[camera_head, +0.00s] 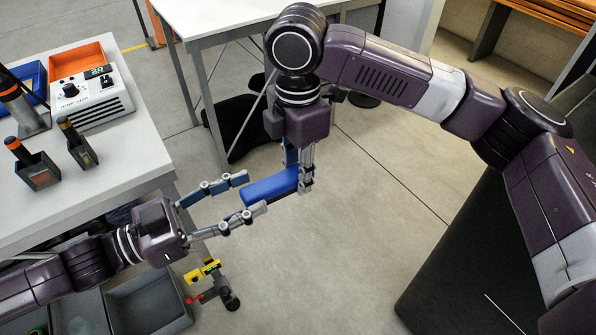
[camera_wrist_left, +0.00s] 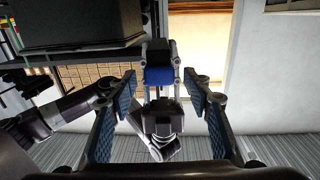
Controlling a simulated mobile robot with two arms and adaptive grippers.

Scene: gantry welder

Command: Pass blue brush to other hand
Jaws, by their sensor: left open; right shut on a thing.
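The blue brush (camera_head: 270,187) is held in the air over the floor, tilted, with its left end lower. My right gripper (camera_head: 300,176) points down and is shut on the brush's right end. My left gripper (camera_head: 252,193) is open, its fingers reaching right toward the brush's left end. In the head view the brush's left end overlaps the gap between the left fingertips; I see no clear contact. In the left wrist view the brush (camera_wrist_left: 158,76) appears centred between the spread left fingers (camera_wrist_left: 162,88), with the right gripper's dark body close to it.
A white workbench (camera_head: 125,165) at the left carries a power unit (camera_head: 90,95), an orange bin (camera_head: 78,57) and dark tool holders (camera_head: 38,172). Another white table (camera_head: 215,15) stands behind. Grey bins (camera_head: 150,302) sit below my left arm. Open floor lies around the brush.

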